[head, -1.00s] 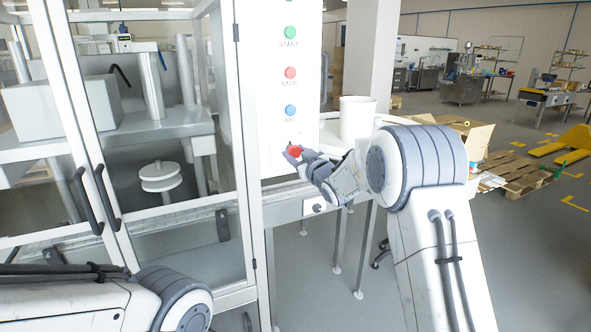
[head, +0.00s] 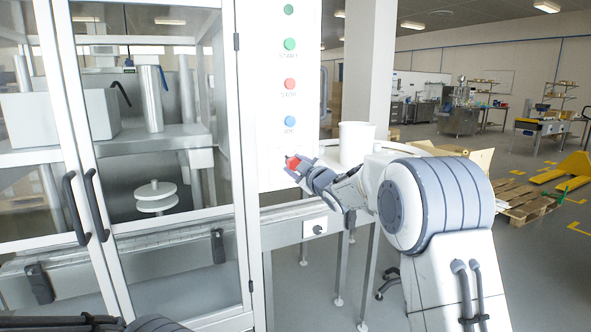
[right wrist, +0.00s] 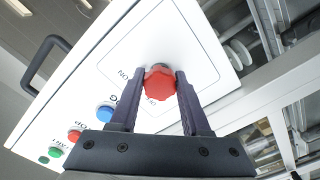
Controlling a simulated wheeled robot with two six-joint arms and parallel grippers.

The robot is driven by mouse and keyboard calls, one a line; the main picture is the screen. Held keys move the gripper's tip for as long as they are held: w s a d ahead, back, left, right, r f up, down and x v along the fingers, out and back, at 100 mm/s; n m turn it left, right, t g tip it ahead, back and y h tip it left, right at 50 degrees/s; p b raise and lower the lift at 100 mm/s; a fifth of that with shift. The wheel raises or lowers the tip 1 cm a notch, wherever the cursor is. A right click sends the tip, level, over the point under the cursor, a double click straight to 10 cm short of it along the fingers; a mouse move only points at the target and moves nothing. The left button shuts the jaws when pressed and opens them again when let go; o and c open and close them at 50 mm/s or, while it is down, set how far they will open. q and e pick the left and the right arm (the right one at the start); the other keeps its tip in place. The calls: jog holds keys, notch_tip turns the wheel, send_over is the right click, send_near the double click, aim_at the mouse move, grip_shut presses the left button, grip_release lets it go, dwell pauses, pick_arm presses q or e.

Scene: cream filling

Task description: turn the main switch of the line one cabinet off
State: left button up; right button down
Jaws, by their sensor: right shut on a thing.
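The main switch is a red knob (head: 292,162) low on the white cabinet panel (head: 271,120), below the blue button. In the right wrist view the lobed red knob (right wrist: 160,86) faces me, with printed labels around it; one reads ON. My right gripper (head: 297,166) is at the knob. In the right wrist view my right gripper (right wrist: 162,76) has one finger on each side of the knob and is shut on it. The panel markings behind the knob are partly hidden. My left gripper is out of view.
Green (head: 289,44), red (head: 290,84) and blue (head: 290,121) buttons sit above the knob. A glass-doored machine (head: 150,215) with dark handles stands at the left. A white bin (head: 356,144) stands just right of the panel.

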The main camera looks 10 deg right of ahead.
dwell(0.3)
jog(key=shift+c, duration=1.8)
grip_release()
jog(key=shift+s, duration=0.1)
jog(key=shift+s+d, duration=0.1)
jog(key=shift+s, duration=0.15)
jog(key=b+v, duration=0.2)
jog(key=v, duration=0.7)
jog(key=shift+s+b, duration=0.35)
jog(key=shift+s, duration=0.05)
